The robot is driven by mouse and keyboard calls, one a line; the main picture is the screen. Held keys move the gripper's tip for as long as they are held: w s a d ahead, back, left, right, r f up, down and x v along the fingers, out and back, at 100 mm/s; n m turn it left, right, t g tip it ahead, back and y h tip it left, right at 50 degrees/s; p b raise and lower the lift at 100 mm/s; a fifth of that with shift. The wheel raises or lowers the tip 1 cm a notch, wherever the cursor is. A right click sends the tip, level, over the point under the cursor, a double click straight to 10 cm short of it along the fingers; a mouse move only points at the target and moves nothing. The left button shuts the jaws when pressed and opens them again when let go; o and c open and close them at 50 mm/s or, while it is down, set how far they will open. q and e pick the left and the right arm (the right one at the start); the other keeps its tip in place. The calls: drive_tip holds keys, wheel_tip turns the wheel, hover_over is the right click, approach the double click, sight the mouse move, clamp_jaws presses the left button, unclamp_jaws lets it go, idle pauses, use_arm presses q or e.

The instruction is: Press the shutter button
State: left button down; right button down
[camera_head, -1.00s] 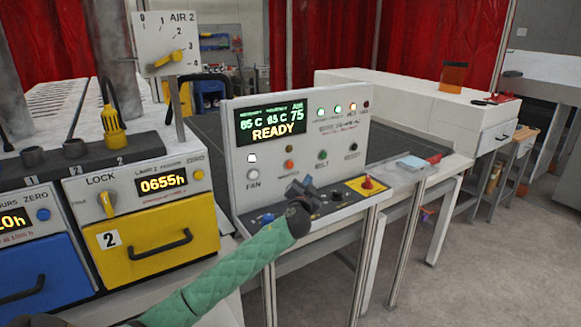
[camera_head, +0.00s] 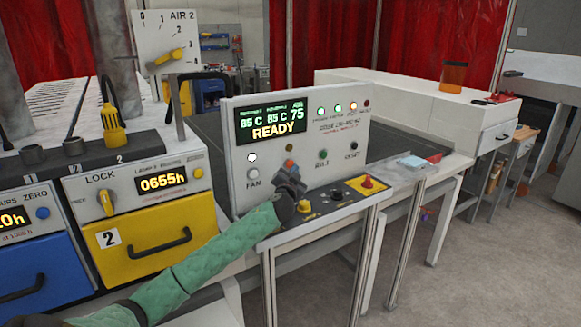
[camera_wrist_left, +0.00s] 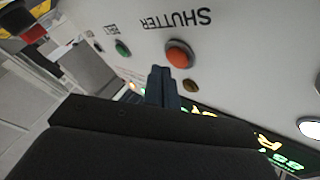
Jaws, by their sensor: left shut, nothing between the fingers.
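The shutter button is a round orange-red button on the upright white control panel (camera_head: 235,165). In the left wrist view the button (camera_wrist_left: 180,54) shows whole beside the upside-down word SHUTTER. In the head view only part of the shutter button (camera_head: 289,163) shows above my gripper, which hides its label. My left gripper (camera_head: 291,172) is shut and empty in front of the panel. In the left wrist view its closed fingertips (camera_wrist_left: 160,70) lie just left of the button. I cannot tell whether they touch the panel. My right gripper is not in view.
A green belt button (camera_head: 322,154) and a dark reset button (camera_head: 352,154) are to the right. A red knob on a yellow plate (camera_head: 367,182) stands on the lower ledge. The lit display (camera_head: 272,122) reads READY.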

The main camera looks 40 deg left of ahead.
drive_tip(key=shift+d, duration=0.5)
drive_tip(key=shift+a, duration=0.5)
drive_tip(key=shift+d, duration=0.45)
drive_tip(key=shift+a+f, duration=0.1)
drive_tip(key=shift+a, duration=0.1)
use_arm(q)
drive_tip(key=shift+w+a, duration=0.1)
drive_tip(key=shift+a, duration=0.2)
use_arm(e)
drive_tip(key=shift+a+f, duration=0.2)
use_arm(q)
drive_tip(key=shift+a, duration=0.1)
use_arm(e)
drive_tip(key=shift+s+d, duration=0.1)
